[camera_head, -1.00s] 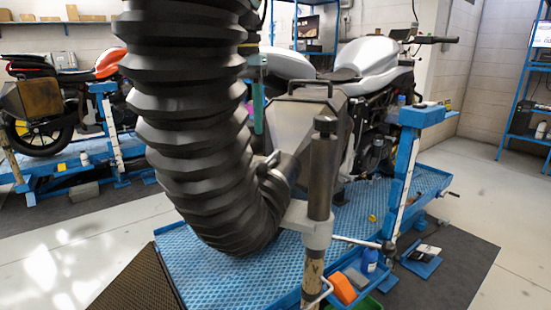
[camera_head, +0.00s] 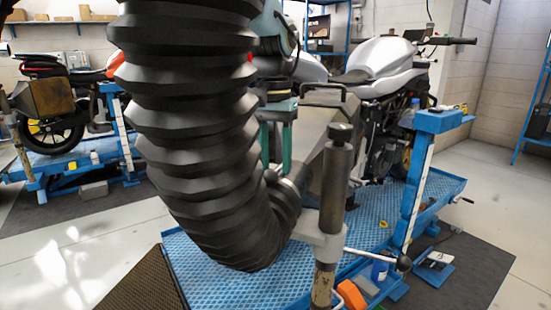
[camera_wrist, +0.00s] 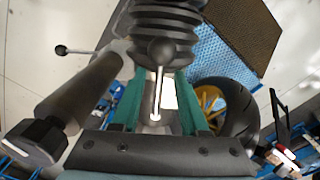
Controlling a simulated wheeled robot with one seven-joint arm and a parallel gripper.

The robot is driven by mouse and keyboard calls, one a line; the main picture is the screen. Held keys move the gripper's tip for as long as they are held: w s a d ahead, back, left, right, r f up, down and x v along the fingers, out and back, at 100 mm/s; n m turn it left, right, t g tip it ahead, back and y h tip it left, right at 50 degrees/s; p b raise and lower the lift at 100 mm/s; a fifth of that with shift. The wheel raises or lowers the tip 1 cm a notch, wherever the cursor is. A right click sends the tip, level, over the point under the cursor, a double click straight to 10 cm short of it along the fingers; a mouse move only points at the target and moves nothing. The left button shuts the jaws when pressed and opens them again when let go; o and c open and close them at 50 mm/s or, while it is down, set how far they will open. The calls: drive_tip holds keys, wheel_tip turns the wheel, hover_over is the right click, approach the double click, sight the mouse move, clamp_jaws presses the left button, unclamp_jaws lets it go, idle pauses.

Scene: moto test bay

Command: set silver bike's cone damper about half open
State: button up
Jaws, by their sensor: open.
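The silver bike (camera_head: 385,65) stands on a blue lift, its tail behind a grey metal cone (camera_head: 318,165). The cone joins a thick black ribbed hose (camera_head: 195,130), partly hidden by hose and post. My gripper (camera_head: 277,165) has teal fingers pointing down behind the hose, near the cone. In the wrist view my gripper (camera_wrist: 158,100) is open, with its fingers either side of a thin silver lever (camera_wrist: 157,95) with a dark ball knob (camera_wrist: 161,50). This looks like the damper handle. I cannot tell whether the fingers touch it, nor the damper's angle.
A dark upright post (camera_head: 338,180) with a clamp and side lever stands right of the hose, close to my gripper; the post also shows in the wrist view (camera_wrist: 85,95). A blue lift column (camera_head: 420,170) stands further right. Another bike (camera_head: 50,100) is at left.

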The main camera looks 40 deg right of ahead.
drive_tip(key=shift+f, duration=0.15)
clamp_jaws()
idle(0.4)
idle(1.0)
